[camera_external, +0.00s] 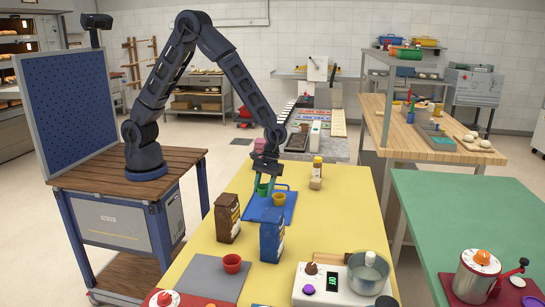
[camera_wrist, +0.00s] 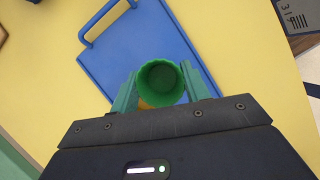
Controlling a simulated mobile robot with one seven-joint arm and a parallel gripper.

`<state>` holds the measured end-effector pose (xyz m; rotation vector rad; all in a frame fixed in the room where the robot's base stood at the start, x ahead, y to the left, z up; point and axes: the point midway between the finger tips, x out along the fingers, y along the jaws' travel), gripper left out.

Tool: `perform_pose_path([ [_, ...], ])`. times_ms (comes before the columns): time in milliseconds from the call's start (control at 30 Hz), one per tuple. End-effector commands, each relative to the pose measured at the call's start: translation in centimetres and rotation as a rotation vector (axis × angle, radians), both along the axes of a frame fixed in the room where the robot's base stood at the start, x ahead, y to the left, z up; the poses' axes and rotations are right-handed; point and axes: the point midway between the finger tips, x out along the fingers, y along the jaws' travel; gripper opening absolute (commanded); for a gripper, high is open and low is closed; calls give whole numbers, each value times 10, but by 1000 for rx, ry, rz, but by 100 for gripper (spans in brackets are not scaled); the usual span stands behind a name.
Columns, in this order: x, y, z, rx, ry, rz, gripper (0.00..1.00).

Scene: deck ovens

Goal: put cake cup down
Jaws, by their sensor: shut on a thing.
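My gripper (camera_external: 264,186) is shut on a green cake cup (camera_external: 262,190), which also shows from above between the two teal fingers in the wrist view (camera_wrist: 161,82). The cup is upright, with its open top facing the wrist camera. It is over a blue tray (camera_external: 288,214) with a handle; the tray also fills much of the wrist view (camera_wrist: 135,50). I cannot tell whether the cup touches the tray. A yellow cup (camera_external: 279,199) stands on the tray just right of the green one. In the wrist view, a bit of yellow shows at the green cup's lower edge.
A red cup (camera_external: 232,264) sits on a grey mat nearer the camera. A bottle (camera_external: 316,172) stands behind to the right. The table right of the tray is clear.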

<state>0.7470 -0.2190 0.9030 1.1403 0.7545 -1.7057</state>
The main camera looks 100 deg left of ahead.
Motion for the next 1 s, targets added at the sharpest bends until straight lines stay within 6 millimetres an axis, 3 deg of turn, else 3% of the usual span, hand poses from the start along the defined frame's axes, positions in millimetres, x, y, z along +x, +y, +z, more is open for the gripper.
perform_pose_path([
  [367,-1,0,-41,1,2,0,25],
  [767,0,0,-45,0,0,1,25],
  [800,0,0,-44,0,0,0,54],
  [900,0,0,-44,0,0,0,68],
  [1000,0,0,-44,0,0,0,68],
])
